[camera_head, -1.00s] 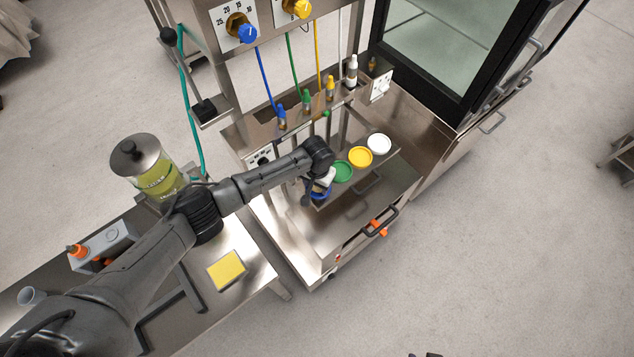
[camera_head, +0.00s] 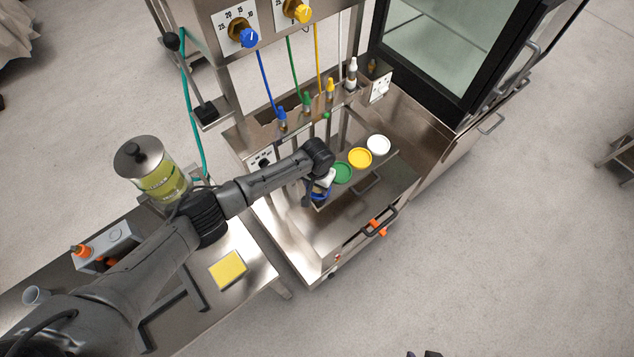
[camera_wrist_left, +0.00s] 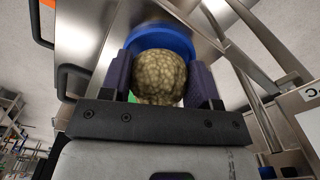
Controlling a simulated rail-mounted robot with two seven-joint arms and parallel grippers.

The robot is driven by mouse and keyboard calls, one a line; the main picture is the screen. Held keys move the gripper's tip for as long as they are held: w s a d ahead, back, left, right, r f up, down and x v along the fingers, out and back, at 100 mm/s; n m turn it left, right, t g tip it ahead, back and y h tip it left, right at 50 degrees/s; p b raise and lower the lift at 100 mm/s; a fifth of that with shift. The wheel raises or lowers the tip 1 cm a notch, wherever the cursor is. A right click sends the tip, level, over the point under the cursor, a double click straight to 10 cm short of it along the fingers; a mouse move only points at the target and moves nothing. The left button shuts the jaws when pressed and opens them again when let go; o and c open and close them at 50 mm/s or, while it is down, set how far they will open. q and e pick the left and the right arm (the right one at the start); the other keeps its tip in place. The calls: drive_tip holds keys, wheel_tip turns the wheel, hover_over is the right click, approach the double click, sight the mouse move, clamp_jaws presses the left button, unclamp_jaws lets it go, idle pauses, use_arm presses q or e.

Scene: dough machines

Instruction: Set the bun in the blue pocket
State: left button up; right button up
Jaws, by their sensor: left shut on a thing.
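The bun (camera_wrist_left: 159,76) is a rounded, mottled brown lump in the left wrist view. My left gripper (camera_wrist_left: 162,84) is shut on it, one dark finger on each side. The blue pocket (camera_wrist_left: 162,36) shows as a blue round rim just beyond the bun. In the head view, my left gripper (camera_head: 318,189) is over the blue pocket (camera_head: 321,195), the leftmost in a row of coloured pockets. The arm hides the bun there and most of the pocket. I cannot tell whether the bun touches the pocket. My right gripper is not in view.
Green (camera_head: 341,172), yellow (camera_head: 360,158) and white (camera_head: 378,145) pockets continue the row to the right. Coloured nozzles (camera_head: 306,100) with hoses stand behind them. A glass jar (camera_head: 152,172) and a yellow pad (camera_head: 228,268) are on the left bench. A drawer handle (camera_head: 368,238) juts out in front.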

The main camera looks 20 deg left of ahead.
use_arm(q)
drive_tip(key=shift+f, duration=0.1)
idle(0.4)
drive_tip(key=shift+f, duration=0.35)
idle(0.3)
drive_tip(key=o, duration=1)
drive_tip(key=shift+r, duration=0.1)
